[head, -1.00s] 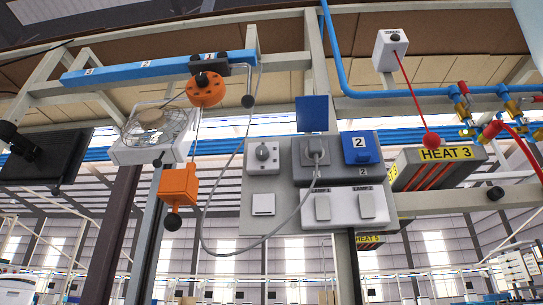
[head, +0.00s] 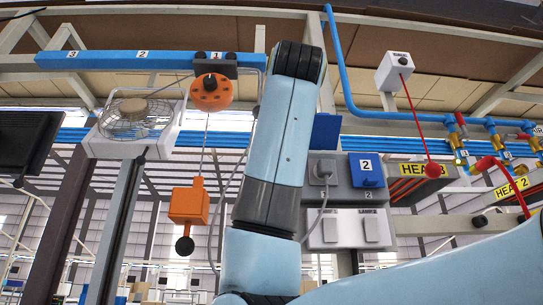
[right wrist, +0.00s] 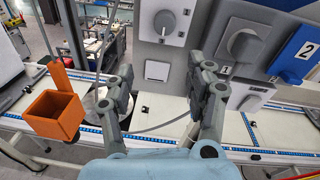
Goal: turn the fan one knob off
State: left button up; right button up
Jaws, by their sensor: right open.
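In the right wrist view a grey rotary knob (right wrist: 165,22) sits on a grey wall panel at the top middle. No label for it is readable. My right gripper (right wrist: 163,70) is open and empty, its two fingers apart below the knob, with a white square switch (right wrist: 157,71) showing between them. The gripper looks apart from the knob. In the head view my right arm hides the knob and the gripper. A caged fan (head: 137,118) on a white frame is at the left of the head view. My left gripper is in neither view.
An orange box (right wrist: 55,115) hangs left of the fingers. A grey cable loops below the panel. Red-handled valves (head: 490,163) and a red pull ball (head: 432,170) are at the head view's right.

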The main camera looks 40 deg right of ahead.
jog(key=r+p+x, duration=0.2)
jog(key=p+x, duration=0.1)
jog(key=x, duration=0.7)
jog(key=shift+d, duration=0.15)
jog(key=shift+s+r, duration=0.1)
jog(key=shift+s, duration=0.05)
grip_shut()
